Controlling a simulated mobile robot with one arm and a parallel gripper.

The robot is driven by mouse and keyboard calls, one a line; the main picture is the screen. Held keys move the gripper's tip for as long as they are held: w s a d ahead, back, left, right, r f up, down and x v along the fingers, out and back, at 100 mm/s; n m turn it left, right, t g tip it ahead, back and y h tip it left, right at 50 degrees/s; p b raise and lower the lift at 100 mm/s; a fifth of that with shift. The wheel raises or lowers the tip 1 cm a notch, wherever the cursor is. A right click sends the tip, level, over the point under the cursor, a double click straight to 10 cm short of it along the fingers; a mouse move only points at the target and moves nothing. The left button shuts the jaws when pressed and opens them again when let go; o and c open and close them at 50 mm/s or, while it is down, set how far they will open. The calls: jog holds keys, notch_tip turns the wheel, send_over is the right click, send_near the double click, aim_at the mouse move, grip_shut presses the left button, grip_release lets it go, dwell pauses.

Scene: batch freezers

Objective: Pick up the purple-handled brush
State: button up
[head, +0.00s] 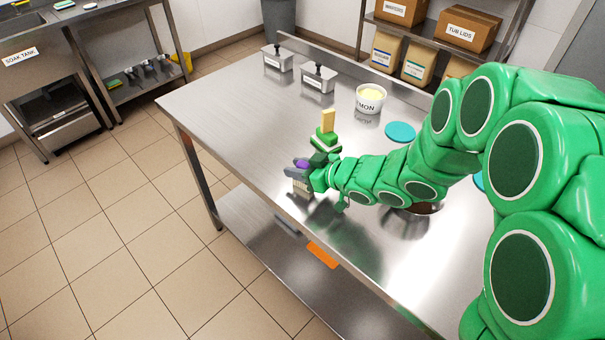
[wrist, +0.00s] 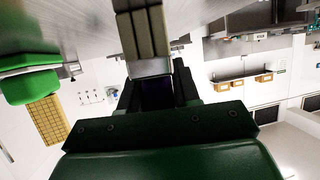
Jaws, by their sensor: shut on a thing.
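My gripper (head: 314,172) is at the near left edge of the steel table. It is shut on the purple-handled brush (head: 299,184). A bit of purple handle (head: 302,163) shows at the jaws, with pale bristles below. In the wrist view the dark purple handle (wrist: 157,92) sits between the two fingers of my gripper (wrist: 155,82), and the bristle block (wrist: 143,35) sticks out past them. Most of the handle is hidden by the jaws. I cannot tell whether the bristles touch the table.
A white tub (head: 369,99), a teal disc (head: 400,132) and two steel boxes (head: 319,78) are farther back.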

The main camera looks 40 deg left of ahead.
jog(key=shift+r, duration=4.95)
